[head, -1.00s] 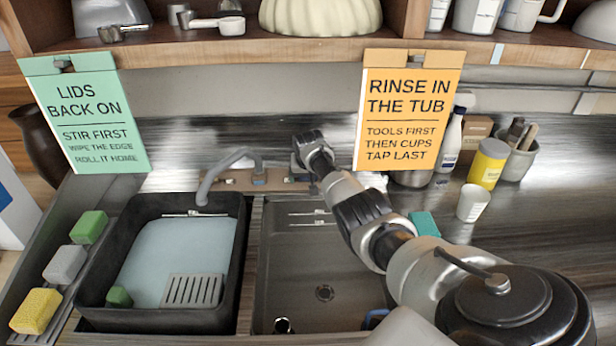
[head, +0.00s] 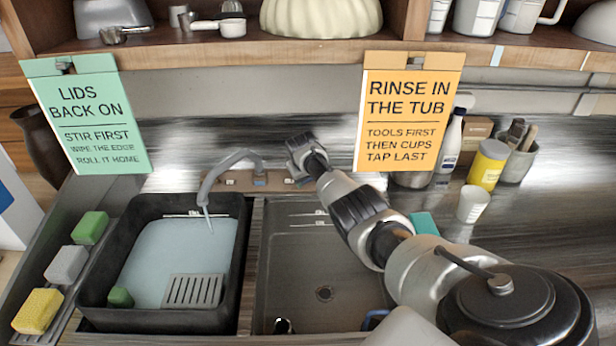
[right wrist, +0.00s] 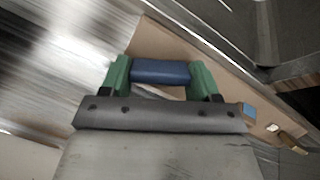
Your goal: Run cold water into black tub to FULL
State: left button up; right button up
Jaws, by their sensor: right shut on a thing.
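The black tub (head: 91,290) stands in the left basin with pale water (head: 165,262) in it. The water covers much of its floor, below the pale marks (head: 190,213) on the back inner wall, whose wording is too small to read. The grey spout (head: 208,184) hangs over the tub's back, and a thin stream (head: 209,221) falls from it into the tub. My right gripper (head: 297,172) reaches the tap base behind the basins. In the right wrist view its green fingers are shut on a blue tap handle (right wrist: 160,72). My left gripper is out of view.
A grey slotted rack (head: 193,290) and a green sponge (head: 120,297) are in the tub. The right basin (head: 300,262) is empty around its drain. Sponges (head: 66,264) line the left ledge. An orange sign (head: 409,110) hangs close to my right arm.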

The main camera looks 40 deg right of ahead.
jog(key=o, duration=0.9)
jog(key=shift+r, duration=0.1)
jog(key=shift+a+r, duration=0.1)
jog(key=shift+r, duration=0.2)
jog(key=p+v, duration=0.1)
jog(key=v, duration=0.9)
jog(key=shift+s, duration=0.1)
jog(key=shift+f, duration=0.1)
